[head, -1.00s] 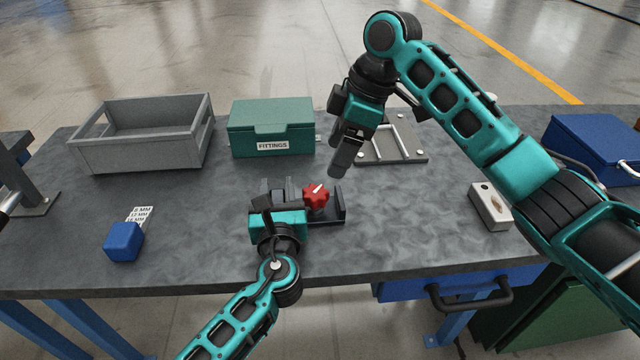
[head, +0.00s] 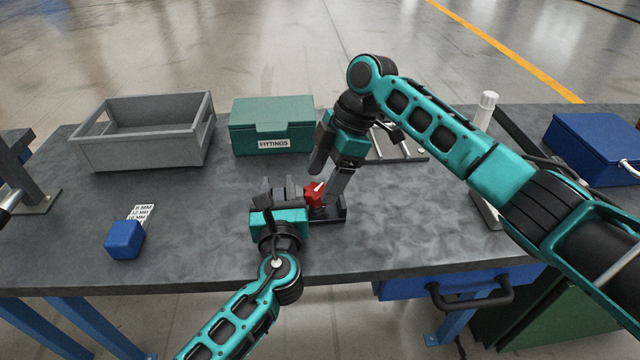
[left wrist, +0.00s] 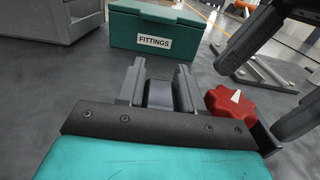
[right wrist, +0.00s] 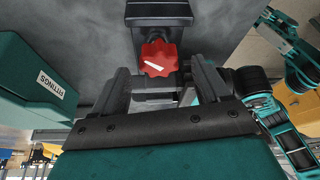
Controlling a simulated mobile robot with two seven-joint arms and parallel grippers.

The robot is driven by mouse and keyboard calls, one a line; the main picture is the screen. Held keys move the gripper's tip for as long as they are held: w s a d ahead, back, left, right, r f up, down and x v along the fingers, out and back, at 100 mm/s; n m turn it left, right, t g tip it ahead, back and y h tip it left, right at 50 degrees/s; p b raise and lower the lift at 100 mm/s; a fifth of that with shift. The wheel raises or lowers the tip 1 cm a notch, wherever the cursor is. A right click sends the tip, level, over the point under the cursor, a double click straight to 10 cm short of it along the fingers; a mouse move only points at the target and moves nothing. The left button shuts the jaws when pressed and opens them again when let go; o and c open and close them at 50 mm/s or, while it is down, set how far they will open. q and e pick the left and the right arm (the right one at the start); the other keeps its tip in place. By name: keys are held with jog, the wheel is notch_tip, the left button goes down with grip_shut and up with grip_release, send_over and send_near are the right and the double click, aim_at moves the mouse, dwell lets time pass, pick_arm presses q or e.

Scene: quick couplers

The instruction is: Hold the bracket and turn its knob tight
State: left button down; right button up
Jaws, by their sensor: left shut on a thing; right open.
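My left gripper (head: 282,187) is shut on a dark part of the bracket (left wrist: 160,95), low over the bench. My right gripper (head: 327,175) is open just above the knob, reaching down from the upper right. In the right wrist view the knob (right wrist: 159,58) shows between and beyond the two open fingers; I cannot tell whether they touch it. The fingers partly hide it in the head view.
A green fittings box (head: 272,127) and a grey open crate (head: 140,150) stand at the back. A blue block (head: 124,240) with a size label lies at left. A plate with a handle (head: 412,152) lies behind my right gripper.

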aim_at(316, 195)
jog(key=shift+x, duration=1.25)
jog(key=shift+c, duration=0.3)
jog(key=c, duration=1)
jog(key=m, duration=0.2)
jog(key=m+t, duration=0.2)
jog(key=m, duration=0.1)
jog(key=shift+s+m, duration=0.25)
jog(key=shift+m, duration=0.05)
jog(key=m+t, duration=0.1)
jog(key=m, duration=0.1)
jog(key=m+t+h, duration=0.1)
jog(key=m, duration=0.2)
jog(key=shift+s, duration=0.1)
jog(key=shift+a+m, duration=0.1)
jog(key=shift+m, duration=0.2)
